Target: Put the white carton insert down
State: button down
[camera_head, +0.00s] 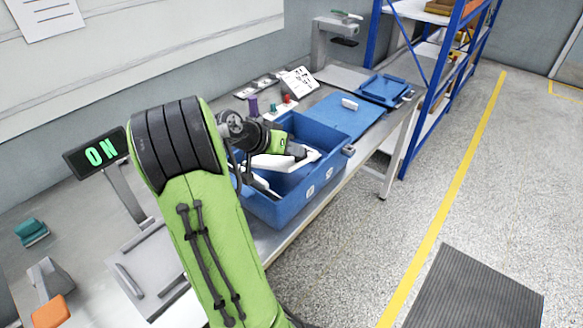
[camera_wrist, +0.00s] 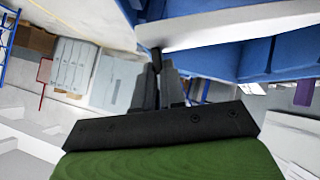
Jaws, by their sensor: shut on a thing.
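The white carton insert (camera_head: 271,162) is a pale, thin piece at the blue bin (camera_head: 277,213), partly hidden by my arm. In the wrist view it is a long white strip (camera_wrist: 225,27) across the top, in front of blue bin walls. My gripper (camera_head: 297,152) is over the bin and shut on the insert. The wrist view shows its dark fingers (camera_wrist: 157,68) close together at the insert's lower edge. Another white part (camera_head: 262,184) shows lower in the bin. I cannot tell whether the insert touches the bin.
A blue mat (camera_head: 345,119) with a small white piece (camera_head: 349,104) lies behind the bin, with a blue tray (camera_head: 382,89) beyond. Purple and red-topped items stand against the bin's far side. The floor at right is open.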

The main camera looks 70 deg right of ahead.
aim_at(293, 162)
notch_tip(293, 162, down, 4)
jog(key=shift+r+b, duration=0.2)
jog(key=shift+b, duration=0.35)
jog(key=shift+r, duration=0.1)
jog(key=c, duration=1.2)
grip_release()
